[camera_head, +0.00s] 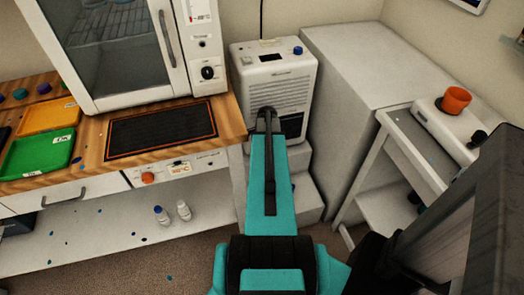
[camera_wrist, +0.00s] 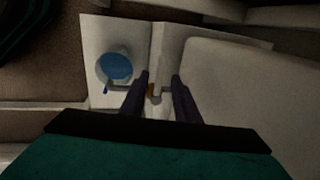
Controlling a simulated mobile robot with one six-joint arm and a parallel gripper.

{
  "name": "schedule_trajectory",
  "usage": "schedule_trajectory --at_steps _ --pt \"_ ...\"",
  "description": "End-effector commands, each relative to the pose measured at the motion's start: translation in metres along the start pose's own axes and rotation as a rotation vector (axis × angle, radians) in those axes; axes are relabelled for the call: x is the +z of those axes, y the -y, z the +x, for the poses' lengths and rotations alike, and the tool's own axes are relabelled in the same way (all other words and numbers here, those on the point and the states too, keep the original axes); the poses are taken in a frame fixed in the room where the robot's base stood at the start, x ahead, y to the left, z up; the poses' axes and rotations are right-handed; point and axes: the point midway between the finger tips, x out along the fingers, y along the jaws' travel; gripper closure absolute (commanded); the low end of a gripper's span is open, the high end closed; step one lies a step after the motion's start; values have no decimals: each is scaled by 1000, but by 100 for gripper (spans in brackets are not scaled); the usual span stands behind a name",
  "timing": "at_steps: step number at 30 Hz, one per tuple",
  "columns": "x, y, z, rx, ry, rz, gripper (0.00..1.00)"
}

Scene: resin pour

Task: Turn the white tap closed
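The tap shows small and dark in the wrist view. I take it to be the thin pale pipe (camera_wrist: 124,88) with a brass-coloured part (camera_wrist: 151,91) between my fingers. A blue tip shows at the pipe's left end, beside a round pale container (camera_wrist: 103,66) with blue inside. My gripper (camera_wrist: 160,76) has its fingers apart, one on each side of the brass-coloured part. Whether either finger touches it I cannot tell. In the head view my gripper (camera_head: 267,110) is in front of the white machine (camera_head: 272,88), and my arm hides the tap there.
A wooden bench with a dark mat (camera_head: 160,132), a green tray (camera_head: 38,155) and an orange tray (camera_head: 48,117) is at left. A large white cabinet (camera_head: 345,110) stands close on the right. A cart (camera_head: 415,148) carries an orange cup (camera_head: 456,100).

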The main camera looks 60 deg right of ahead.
Motion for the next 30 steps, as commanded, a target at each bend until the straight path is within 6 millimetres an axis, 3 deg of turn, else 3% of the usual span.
schedule_trajectory --at_steps 30 --pt "0 1 -118 -3 0 2 71"
